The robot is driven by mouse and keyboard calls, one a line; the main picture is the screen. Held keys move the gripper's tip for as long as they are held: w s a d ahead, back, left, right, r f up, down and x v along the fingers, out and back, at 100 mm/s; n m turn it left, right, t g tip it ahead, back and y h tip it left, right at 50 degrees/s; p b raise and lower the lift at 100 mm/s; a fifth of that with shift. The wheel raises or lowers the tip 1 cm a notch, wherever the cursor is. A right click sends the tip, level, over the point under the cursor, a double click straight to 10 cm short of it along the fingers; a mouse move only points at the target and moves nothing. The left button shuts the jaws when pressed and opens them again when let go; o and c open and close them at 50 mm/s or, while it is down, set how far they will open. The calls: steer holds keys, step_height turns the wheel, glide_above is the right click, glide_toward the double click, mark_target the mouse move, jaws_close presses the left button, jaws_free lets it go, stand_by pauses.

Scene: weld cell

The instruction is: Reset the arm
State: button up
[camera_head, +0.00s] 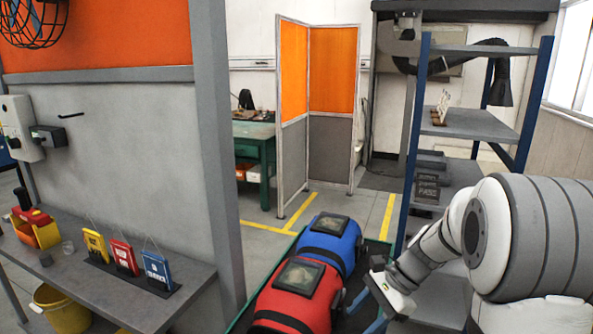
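My arm reaches in from the right side of the head view, bent down toward the lower middle. My gripper (357,319) is at its end, beside the red welding helmet (292,290) and in front of the shelf rack. Its two light blue fingers point to the lower left and stand apart, with nothing seen held between them. The blue welding helmet (329,243) lies just behind the red one. The arm hides part of the rack's lower shelves.
A grey bench (115,295) on the left carries red, yellow and blue tags and a red-yellow box (36,228). A yellow bucket (62,309) is below. The blue-post shelf rack (470,123) stands right. Orange screens (333,75) and a green table (254,131) are behind, with open floor between.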

steer(key=s+r+n+t+h, duration=0.1)
steer(key=s+r+n+h, duration=0.1)
steer(key=s+n, duration=0.5)
steer(key=s+r+n+t+h, duration=0.2)
steer(key=s+r+n+h, duration=0.1)
steer(key=s+n+h, duration=0.2)
steer(key=s+n, duration=0.2)
steer(key=s, duration=0.2)
steer(key=shift+s+d+t, duration=0.25)
steer(key=shift+t, duration=0.05)
